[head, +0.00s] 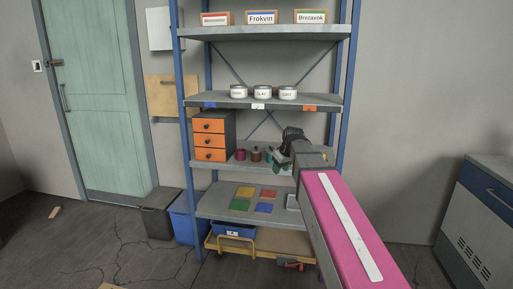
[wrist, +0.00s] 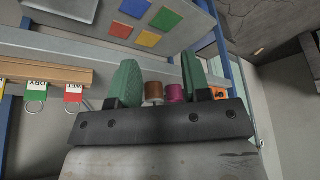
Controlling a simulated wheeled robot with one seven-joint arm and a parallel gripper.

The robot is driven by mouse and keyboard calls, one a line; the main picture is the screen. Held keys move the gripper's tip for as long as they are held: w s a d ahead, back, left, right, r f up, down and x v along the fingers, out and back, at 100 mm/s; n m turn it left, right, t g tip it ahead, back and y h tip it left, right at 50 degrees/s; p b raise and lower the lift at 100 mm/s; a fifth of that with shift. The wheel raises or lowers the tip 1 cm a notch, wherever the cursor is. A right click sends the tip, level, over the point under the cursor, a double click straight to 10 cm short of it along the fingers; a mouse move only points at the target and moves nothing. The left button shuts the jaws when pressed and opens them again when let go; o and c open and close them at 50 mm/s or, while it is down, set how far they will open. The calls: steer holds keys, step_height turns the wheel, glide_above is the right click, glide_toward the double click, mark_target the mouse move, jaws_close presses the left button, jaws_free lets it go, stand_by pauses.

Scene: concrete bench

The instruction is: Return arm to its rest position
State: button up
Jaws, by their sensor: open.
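My arm reaches in from the lower right in the head view. My gripper (head: 279,158) is at the front of the shelf that bears the spools. In the wrist view, my gripper (wrist: 160,72) shows two green fingers standing well apart, with nothing visibly clamped. A brown spool (wrist: 154,91) and a purple spool (wrist: 175,92) appear in the gap, beyond the gripper's dark bar, which hides part of them. In the head view, the purple spool (head: 240,155) and brown spool (head: 256,155) stand left of my gripper. The wrist view seems upside down.
The shelving unit (head: 262,102) surrounds my gripper's area. An orange drawer box (head: 209,140) stands left of the spools. Coloured squares (head: 244,192) lie on the shelf below. A rail with tags (wrist: 45,72) is at left in the wrist view. A grey cabinet (head: 484,215) stands right.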

steer(key=s+d+f+m+g+h, duration=0.1)
steer(key=s+d+f+m, duration=0.2)
steer(key=s+f, duration=0.7)
steer(key=s+d+f+m+g+h, duration=0.1)
steer(key=s+d+f, duration=0.4)
steer(key=s+f, duration=0.5)
step_height(320, 180, down, 8)
steer(key=m+g, duration=0.1)
steer(key=m, duration=0.1)
steer(key=shift+s+d+r+m+g, duration=0.15)
steer(key=shift+s+d+m+g, duration=0.15)
steer(key=shift+s+m, duration=0.1)
